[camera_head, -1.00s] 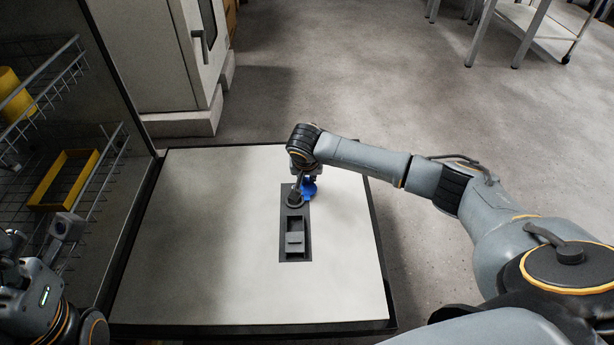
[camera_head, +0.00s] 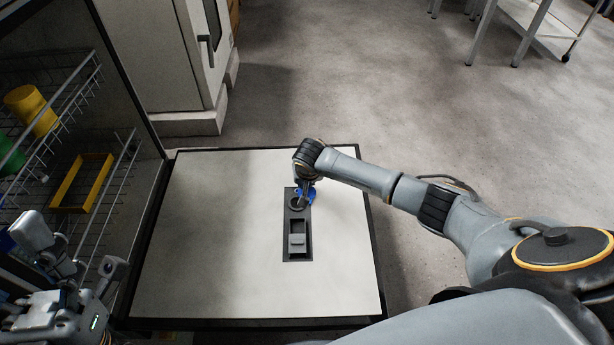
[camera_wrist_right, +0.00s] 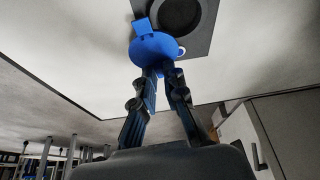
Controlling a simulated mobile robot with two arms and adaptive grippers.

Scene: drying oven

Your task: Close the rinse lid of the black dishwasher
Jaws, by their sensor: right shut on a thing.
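The blue rinse lid (camera_head: 309,192) stands raised at the far right edge of the round rinse opening (camera_head: 297,203) on the open dishwasher door (camera_head: 220,220). In the right wrist view the lid (camera_wrist_right: 152,47) shows as a blue disc with a square tab, beside the dark round opening (camera_wrist_right: 181,12). My right gripper (camera_head: 303,187) is at the lid. In the wrist view its fingers (camera_wrist_right: 163,70) are shut on the lid's lower edge. My left gripper (camera_head: 70,250) is at the lower left, apparently open, near the racks and away from the lid.
A dark dispenser compartment (camera_head: 298,239) lies just in front of the opening. Wire racks (camera_head: 90,195) with a yellow tray (camera_head: 82,182) and yellow cup (camera_head: 32,108) are at left. A white cabinet (camera_head: 150,60) stands behind the door.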

